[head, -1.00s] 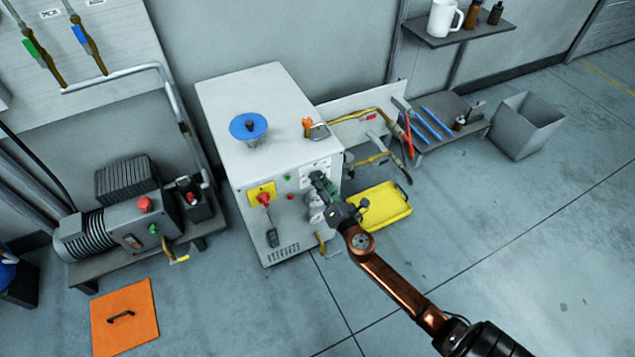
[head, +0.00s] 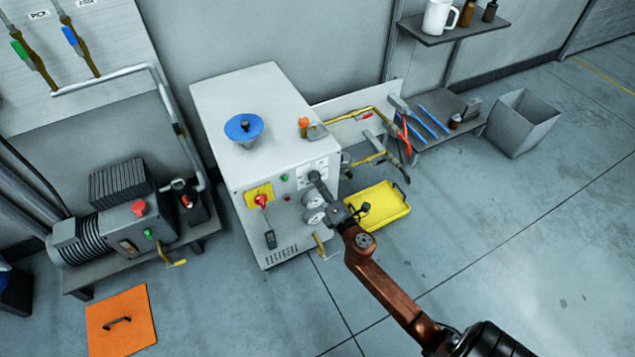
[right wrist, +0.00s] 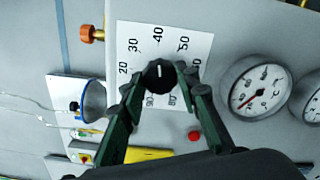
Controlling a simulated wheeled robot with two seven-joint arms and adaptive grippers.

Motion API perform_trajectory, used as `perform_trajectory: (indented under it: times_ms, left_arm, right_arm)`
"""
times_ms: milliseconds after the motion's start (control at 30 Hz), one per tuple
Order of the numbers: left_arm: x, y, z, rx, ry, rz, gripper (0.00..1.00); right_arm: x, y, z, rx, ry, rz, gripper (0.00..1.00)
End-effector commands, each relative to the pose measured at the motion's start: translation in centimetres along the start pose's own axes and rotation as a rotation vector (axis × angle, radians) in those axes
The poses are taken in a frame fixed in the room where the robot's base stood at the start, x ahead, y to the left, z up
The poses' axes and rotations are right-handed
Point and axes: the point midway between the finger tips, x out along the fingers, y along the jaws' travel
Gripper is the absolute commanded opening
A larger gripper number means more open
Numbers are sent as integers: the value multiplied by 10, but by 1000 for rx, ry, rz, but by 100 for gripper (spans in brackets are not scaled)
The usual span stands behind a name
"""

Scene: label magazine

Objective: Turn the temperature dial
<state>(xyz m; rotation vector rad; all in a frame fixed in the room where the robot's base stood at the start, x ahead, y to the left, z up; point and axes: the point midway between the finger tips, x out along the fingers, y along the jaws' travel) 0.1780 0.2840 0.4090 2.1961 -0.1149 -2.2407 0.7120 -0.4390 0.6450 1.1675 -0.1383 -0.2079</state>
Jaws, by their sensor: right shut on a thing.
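The temperature dial (right wrist: 159,76) is a black round knob on a white scale plate (right wrist: 143,34) marked with numbers from 20 up to 90. Its white mark points up, close to the 40. My right gripper (right wrist: 157,86) is shut on the knob, with a dark green finger on each side. My left gripper is not in view.
Round gauges (head: 314,199) sit just below the dial. A red switch on a yellow plate (head: 252,190) is left of it. A yellow tray (head: 378,212) lies on the floor to the right. A blue funnel (head: 243,128) stands on the cabinet top.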

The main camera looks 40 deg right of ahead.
Motion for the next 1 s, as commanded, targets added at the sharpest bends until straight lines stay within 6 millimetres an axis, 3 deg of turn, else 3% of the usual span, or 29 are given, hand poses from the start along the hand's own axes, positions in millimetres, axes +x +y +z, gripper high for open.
perform_trajectory:
  times_ms: [200, 233, 467, 800, 1000]
  left_arm:
    - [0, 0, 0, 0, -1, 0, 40]
    - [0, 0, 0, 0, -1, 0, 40]
    - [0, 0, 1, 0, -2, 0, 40]
    - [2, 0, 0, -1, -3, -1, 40]
    - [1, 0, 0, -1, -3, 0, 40]
  right_arm:
    - [0, -2, 0, 0, 0, -3, 5]
    - [0, -2, 0, -1, 0, -3, 30]
    - [0, -1, 0, -1, 0, -2, 46]
    - [-3, 0, -1, -1, 1, -1, 47]
    - [-30, -2, -1, -1, 1, -3, 47]
